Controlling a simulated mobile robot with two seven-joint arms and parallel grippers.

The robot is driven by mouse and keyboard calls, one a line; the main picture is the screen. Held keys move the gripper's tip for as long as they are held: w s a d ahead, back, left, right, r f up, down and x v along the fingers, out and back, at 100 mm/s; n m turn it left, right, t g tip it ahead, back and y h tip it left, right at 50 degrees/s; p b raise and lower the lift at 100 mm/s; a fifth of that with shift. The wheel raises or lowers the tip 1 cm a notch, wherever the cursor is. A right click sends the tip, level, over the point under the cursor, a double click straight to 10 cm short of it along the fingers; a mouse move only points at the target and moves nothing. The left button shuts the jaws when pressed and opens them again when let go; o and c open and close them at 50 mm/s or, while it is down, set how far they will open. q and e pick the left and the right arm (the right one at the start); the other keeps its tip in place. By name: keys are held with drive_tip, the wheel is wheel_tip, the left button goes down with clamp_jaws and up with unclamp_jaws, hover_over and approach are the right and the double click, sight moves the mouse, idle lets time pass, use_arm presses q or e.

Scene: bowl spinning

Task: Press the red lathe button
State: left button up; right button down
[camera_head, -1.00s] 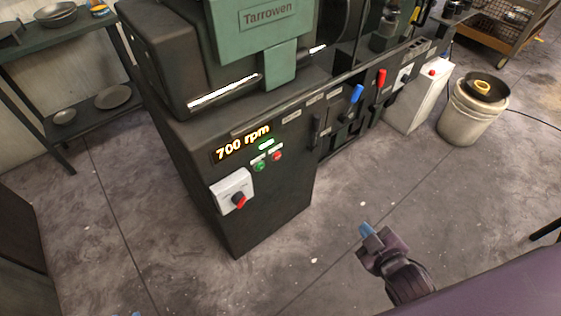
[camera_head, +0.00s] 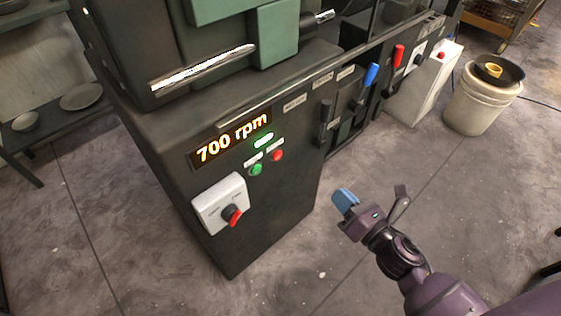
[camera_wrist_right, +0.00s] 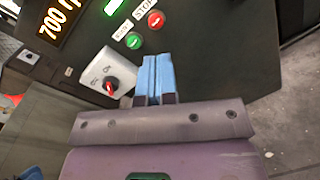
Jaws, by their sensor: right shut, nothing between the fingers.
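The red lathe button (camera_head: 278,155) is on the dark front panel of the lathe (camera_head: 165,130), right of a green button (camera_head: 256,169) and below a lit green lamp. In the right wrist view the red button (camera_wrist_right: 155,19) sits under a STOP label, beyond the fingertips and near the green button (camera_wrist_right: 134,40). My right gripper (camera_head: 343,197) is shut and empty, its blue fingers together; it is apart from the panel, to the right of and below the button. The fingers also show in the right wrist view (camera_wrist_right: 154,75). My left gripper is not in view.
The display (camera_head: 233,136) reads 700 rpm. A white switch box with a red knob (camera_head: 233,216) is below it. Blue (camera_head: 371,75) and red (camera_head: 398,56) levers stick out farther right. A white bucket (camera_head: 480,100) stands on the floor. The floor before the panel is clear.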

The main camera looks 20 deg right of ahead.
drive_tip(key=w+f+n, duration=0.1)
drive_tip(key=n, duration=0.1)
drive_tip(key=w+a+f+n+y+b, duration=0.1)
drive_tip(key=n, duration=0.2)
drive_tip(key=w+a+f+n+y+b, duration=0.1)
drive_tip(key=n, duration=0.1)
drive_tip(key=shift+w+a+n+g, duration=0.1)
drive_tip(key=shift+n+g, duration=0.2)
drive_tip(key=shift+g, duration=0.1)
drive_tip(key=p, duration=0.1)
approach(279, 156)
drive_tip(key=x, duration=0.7)
drive_tip(key=shift+w+a, duration=0.2)
drive_tip(key=shift+w, duration=0.05)
